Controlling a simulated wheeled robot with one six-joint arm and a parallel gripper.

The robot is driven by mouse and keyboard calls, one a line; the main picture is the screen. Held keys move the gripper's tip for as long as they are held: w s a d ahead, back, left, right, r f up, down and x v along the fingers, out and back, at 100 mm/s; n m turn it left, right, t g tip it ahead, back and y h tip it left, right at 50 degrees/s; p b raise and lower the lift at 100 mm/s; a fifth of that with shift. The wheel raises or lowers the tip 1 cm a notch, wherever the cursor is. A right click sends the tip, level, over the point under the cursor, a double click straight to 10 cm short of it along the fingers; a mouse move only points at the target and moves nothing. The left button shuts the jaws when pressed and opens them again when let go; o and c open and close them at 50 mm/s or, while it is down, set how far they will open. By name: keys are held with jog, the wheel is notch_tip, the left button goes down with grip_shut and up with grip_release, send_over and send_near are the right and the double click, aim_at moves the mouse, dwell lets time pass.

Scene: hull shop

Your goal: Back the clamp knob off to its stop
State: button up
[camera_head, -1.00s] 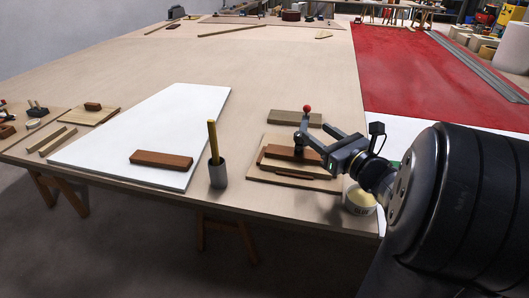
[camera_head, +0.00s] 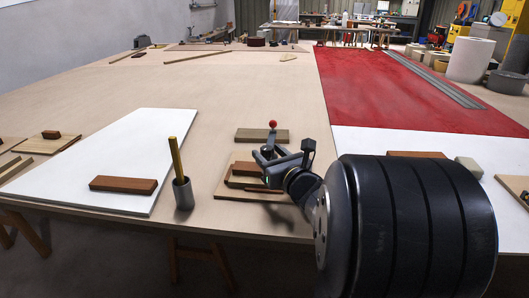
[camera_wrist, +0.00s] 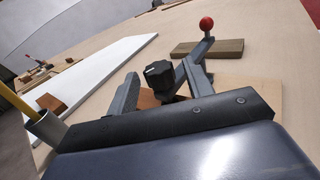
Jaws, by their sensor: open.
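The clamp knob (camera_wrist: 158,74) is a black, lobed knob in the middle of the wrist view. My gripper (camera_wrist: 160,68) is open, with one finger on the left of the knob and one on the right. I cannot tell whether either finger touches it. A lever with a red ball end (camera_wrist: 207,23) rises just behind the right finger; the ball also shows in the head view (camera_head: 273,124). In the head view my gripper (camera_head: 268,158) is over a pale board (camera_head: 222,188) with a red-brown block (camera_head: 242,181). The knob is hard to make out there.
A grey cup (camera_head: 183,196) with a yellow stick stands left of the board. A white panel (camera_head: 130,140) with a brown block (camera_head: 123,185) lies further left. A grey-brown wood strip (camera_head: 250,136) lies behind the lever.

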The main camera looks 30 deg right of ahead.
jog(key=shift+w, duration=0.95)
jog(key=shift+c, duration=0.2)
jog(key=c, duration=0.9)
